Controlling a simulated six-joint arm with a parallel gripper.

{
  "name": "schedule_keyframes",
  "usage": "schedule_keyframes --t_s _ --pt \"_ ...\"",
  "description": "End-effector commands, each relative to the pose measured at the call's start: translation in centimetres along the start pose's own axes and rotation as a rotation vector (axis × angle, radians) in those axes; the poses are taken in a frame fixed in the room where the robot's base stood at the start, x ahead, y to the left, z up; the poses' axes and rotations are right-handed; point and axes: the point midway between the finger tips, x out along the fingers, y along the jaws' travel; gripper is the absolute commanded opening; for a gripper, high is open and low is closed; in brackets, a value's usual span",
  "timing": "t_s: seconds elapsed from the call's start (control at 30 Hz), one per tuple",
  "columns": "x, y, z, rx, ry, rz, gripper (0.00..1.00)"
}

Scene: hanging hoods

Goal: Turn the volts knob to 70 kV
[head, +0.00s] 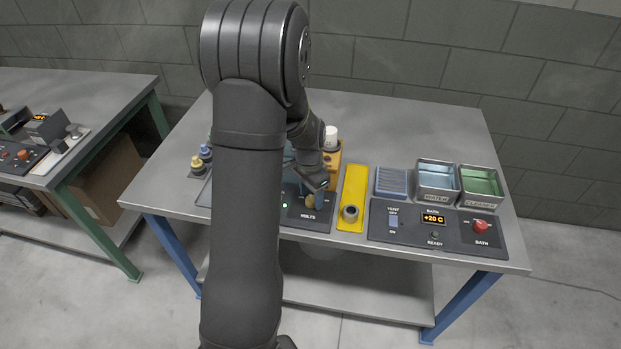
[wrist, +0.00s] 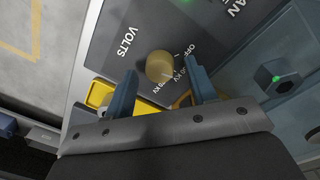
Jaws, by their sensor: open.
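The volts knob (wrist: 159,66) is a round tan-yellow knob on a dark panel (wrist: 118,62) marked VOLTS, with OFF and kV marks around it. The "70 KV" mark is partly legible beside it in the wrist view, but I cannot tell which mark the knob points to. My gripper (wrist: 160,67) is open, with one blue-grey finger on each side of the knob. A gap shows between each finger and the knob. In the head view my gripper (head: 317,196) is over the panel, and the knob (head: 309,201) shows beside the fingers.
Right of the volts panel lies a yellow strip (head: 354,186) with a grey round piece (head: 350,214) on it. Further right is the bath panel (head: 385,228) with a red knob (head: 480,226), near the water bin (head: 437,182) and a green bin (head: 482,183). My arm hides the bench's left-centre.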

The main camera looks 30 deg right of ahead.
Motion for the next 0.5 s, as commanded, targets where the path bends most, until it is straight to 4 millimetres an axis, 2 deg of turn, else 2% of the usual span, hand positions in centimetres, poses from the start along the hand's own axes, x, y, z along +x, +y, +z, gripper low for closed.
schedule_keyframes --t_s 0.17,0.5 --pt "-2.8 -0.1 0.0 0.0 0.003 -0.003 0.51" --pt "-11.2 -0.1 0.0 0.0 0.003 -0.003 0.51"
